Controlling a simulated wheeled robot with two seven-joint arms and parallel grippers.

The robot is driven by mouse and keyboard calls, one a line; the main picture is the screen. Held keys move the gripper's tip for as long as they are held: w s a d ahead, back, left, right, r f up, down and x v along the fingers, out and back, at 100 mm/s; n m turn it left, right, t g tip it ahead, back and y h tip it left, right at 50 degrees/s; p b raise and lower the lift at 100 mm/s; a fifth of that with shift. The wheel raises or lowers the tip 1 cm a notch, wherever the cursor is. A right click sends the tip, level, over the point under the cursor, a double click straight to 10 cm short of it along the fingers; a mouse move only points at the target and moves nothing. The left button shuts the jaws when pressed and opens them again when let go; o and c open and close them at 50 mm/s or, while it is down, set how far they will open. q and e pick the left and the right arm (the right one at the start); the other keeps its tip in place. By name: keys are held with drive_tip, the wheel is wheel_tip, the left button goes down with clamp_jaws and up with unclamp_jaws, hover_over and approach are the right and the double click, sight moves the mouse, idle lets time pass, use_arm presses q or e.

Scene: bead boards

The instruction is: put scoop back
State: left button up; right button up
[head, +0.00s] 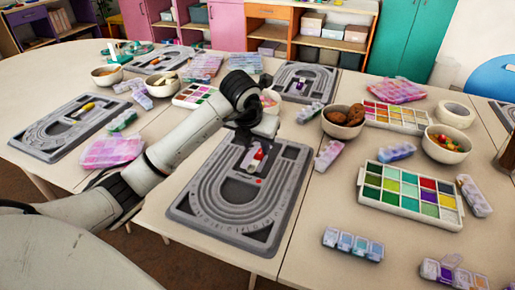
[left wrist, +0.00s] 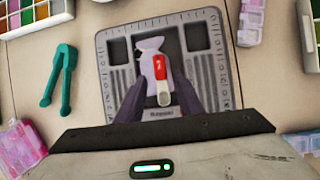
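A grey bead board (head: 240,222) lies on the table below my left gripper (head: 250,140). In the left wrist view the board (left wrist: 104,62) has a small red and white item (left wrist: 160,70), with a pale, translucent, scoop-like piece (left wrist: 149,45) beside it. Whether these are one scoop or separate things I cannot tell. In the head view the red part (head: 259,154) shows just below the gripper. My right gripper is out of view.
Teal tweezers (left wrist: 58,80) lie left of the board in the left wrist view. A tray of coloured beads (head: 410,210), a bowl of brown balls (head: 343,120) and a bowl of mixed beads (head: 447,144) stand to the right. Pink cases (head: 112,150) lie left.

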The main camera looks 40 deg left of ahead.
use_arm(q)
drive_tip(key=v, duration=0.8)
